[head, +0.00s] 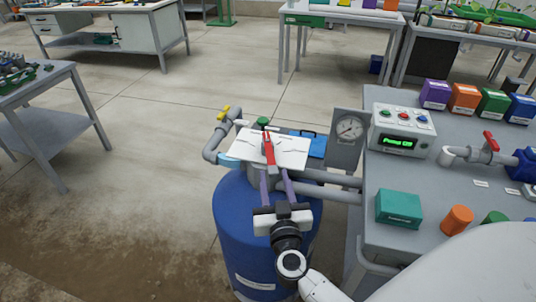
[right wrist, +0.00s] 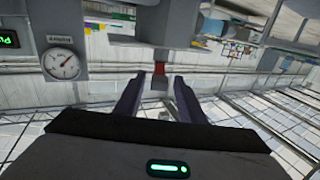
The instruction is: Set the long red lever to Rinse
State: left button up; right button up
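The long red lever (head: 268,150) stands over a white marked plate (head: 290,150) on top of the blue drum (head: 237,215). Its handle runs up and down in the head view. The plate's lettering is too small to read. My right gripper (head: 276,178) is just on the near side of the lever, with its purple fingers pointing at it. In the right wrist view the fingers (right wrist: 159,82) are spread apart, and the red lever end (right wrist: 160,83) shows between their tips with a gap on each side. My left gripper is not in view.
A yellow-handled valve (head: 223,113) on grey pipe stands left of the plate, and a pressure gauge (head: 349,129) right of it. The bench at right holds a control box (head: 402,130), a smaller red-handled valve (head: 491,141) and a teal box (head: 398,208). Open floor lies left.

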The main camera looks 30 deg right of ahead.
aim_at(269, 155)
jog(key=x, duration=0.2)
jog(key=shift+w+d, duration=0.15)
jog(key=shift+w, duration=0.15)
jog(key=b+x, duration=0.1)
jog(key=x, duration=0.5)
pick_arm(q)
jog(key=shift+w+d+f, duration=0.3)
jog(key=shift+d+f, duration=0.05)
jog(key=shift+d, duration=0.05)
pick_arm(e)
jog(key=shift+w+d, duration=0.3)
jog(key=shift+w, duration=0.3)
grip_shut()
